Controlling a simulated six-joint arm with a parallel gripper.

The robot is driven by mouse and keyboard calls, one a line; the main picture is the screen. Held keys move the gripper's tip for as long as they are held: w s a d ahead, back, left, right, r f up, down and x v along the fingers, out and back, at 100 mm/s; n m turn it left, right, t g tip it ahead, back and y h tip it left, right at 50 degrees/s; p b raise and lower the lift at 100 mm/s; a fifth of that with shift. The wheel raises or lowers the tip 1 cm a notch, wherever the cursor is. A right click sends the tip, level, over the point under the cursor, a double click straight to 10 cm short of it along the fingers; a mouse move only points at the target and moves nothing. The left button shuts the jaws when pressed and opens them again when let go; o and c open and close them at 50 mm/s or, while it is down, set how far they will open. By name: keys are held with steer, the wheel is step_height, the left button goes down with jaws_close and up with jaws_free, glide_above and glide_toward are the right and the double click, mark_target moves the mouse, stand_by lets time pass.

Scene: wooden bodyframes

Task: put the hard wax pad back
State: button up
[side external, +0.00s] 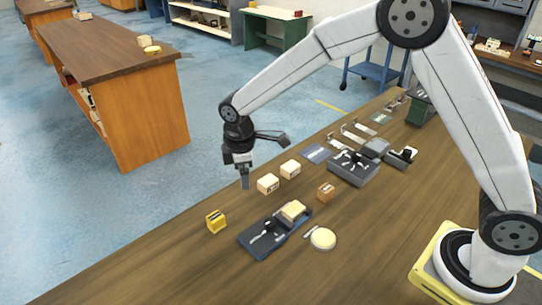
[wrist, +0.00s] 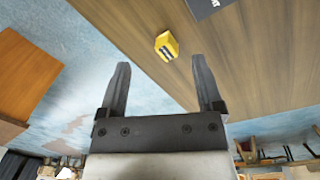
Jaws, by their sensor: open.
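My gripper (side external: 245,182) is open and empty, held above the far edge of the bench with its fingers pointing down. In the wrist view its two fingers (wrist: 160,66) stand wide apart with nothing between them. A yellow block with a dark mark (side external: 216,222) sits alone near the bench edge; it also shows beyond the fingertips in the wrist view (wrist: 167,45). A dark tray (side external: 254,242) holds a cream block (side external: 293,210) and small dark tools. A round cream disc (side external: 323,238) lies beside the tray. I cannot tell which piece is the hard wax pad.
Two cream boxes (side external: 268,184) (side external: 290,169) and a small tan block (side external: 326,191) stand behind the tray. A second dark tray (side external: 347,172) with tools lies farther along. The near left part of the bench (side external: 165,270) is clear.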

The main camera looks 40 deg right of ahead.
steer(key=s+d+r+m+t, duration=0.1)
steer(key=s+d+m, duration=0.5)
steer(key=s, duration=0.3)
steer(key=s+d+r+m+t, duration=0.1)
steer(key=s+d+m, duration=0.5)
steer(key=s, duration=0.4)
steer(key=shift+s+y, duration=0.3)
